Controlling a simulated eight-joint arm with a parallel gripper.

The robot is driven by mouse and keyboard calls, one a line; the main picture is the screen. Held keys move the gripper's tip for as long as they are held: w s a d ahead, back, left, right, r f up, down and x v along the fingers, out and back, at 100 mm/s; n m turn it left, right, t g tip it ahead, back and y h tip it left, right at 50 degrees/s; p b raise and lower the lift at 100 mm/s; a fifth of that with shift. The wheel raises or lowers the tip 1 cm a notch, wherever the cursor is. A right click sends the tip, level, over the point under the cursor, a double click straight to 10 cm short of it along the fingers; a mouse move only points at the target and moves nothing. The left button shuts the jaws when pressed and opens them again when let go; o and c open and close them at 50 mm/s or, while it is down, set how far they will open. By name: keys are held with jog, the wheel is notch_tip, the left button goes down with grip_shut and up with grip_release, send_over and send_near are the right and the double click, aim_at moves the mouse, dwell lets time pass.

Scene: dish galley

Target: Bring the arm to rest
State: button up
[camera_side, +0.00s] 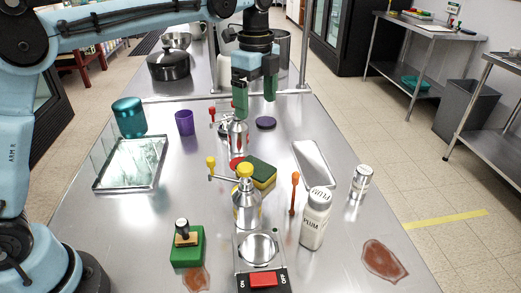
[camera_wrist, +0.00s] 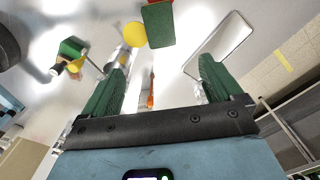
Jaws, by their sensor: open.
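My gripper (camera_side: 255,108) has two green fingers held apart with nothing between them. In the side view it is above the far middle of the steel table, just above a silver bottle with a red top (camera_side: 238,137); I cannot tell the exact gap. In the wrist view the open fingers (camera_wrist: 160,75) stand on either side of the lower middle. My arm reaches across the top of the side view from the left.
The steel table (camera_side: 335,250) holds a yellow-topped bottle (camera_side: 246,208), sponge (camera_side: 262,174), PLUM bottle (camera_side: 315,222), can (camera_side: 361,183), glass-sided tray (camera_side: 127,188), teal cylinder (camera_side: 129,117), purple cup (camera_side: 184,122) and red-switch unit (camera_side: 263,279). A pot (camera_side: 168,66) stands behind.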

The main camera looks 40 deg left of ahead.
jog(key=s+d+r+m, duration=0.1)
jog(key=s+d+m, duration=0.3)
jog(key=d, duration=0.9)
jog(key=s+d+r+m, duration=0.2)
jog(key=s+d+m, duration=0.2)
jog(key=d, duration=0.9)
jog(key=shift+s+d, duration=0.15)
jog(key=shift+d, duration=0.15)
